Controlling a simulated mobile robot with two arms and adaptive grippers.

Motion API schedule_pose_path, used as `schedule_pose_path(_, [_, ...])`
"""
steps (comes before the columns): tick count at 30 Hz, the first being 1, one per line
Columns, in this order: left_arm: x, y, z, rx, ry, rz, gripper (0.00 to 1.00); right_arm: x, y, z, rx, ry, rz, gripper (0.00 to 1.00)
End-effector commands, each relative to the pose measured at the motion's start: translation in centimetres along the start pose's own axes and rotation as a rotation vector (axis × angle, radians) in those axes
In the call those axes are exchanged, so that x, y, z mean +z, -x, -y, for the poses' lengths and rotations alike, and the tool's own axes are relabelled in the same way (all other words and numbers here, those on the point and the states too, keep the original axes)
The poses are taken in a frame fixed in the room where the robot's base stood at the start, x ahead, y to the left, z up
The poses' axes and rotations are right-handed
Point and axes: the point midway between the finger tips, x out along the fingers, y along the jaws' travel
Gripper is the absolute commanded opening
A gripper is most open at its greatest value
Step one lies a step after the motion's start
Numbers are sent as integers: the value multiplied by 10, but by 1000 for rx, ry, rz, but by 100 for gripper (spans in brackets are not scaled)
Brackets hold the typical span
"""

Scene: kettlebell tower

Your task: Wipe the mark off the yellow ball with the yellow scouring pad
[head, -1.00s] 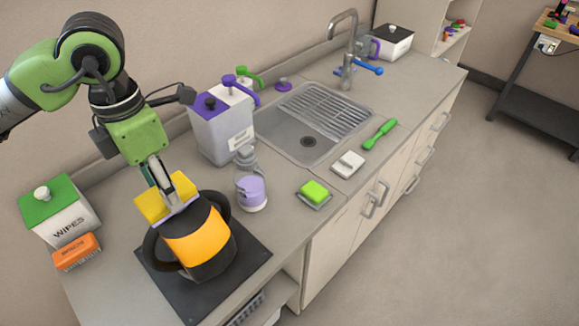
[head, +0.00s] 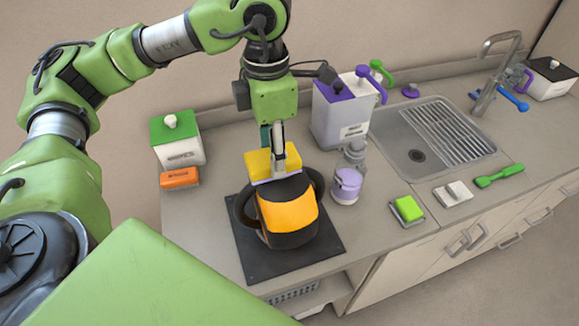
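A dark rounded body with a wide orange-yellow band (head: 288,212) and dark loops at its sides stands on a black mat (head: 252,258); it is the closest match to the yellow ball. No separate mark can be made out on it. My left gripper (head: 279,170) points down just behind its top. The gripper appears shut on the yellow scouring pad (head: 259,163), which sits against or just behind the body's upper back edge; I cannot tell whether they touch. My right gripper is not in view.
A purple-lidded container (head: 340,118) and a lilac bottle (head: 347,185) stand close on the right. A green sponge (head: 408,208), white block (head: 452,194) and green brush (head: 499,176) lie before the sink (head: 432,140). A wipes box (head: 178,140) and orange sponge (head: 180,178) are left.

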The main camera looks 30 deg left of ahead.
Motion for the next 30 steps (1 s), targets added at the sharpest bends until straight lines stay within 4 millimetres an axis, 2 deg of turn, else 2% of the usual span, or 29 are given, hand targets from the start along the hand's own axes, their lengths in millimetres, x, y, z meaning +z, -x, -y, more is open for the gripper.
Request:
schedule_pose_path(22, [1, -10, 0, 0, 0, 0, 5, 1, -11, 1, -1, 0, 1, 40])
schedule_pose_path(30, [20, -10, 0, -1, -1, 1, 5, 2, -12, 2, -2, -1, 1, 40])
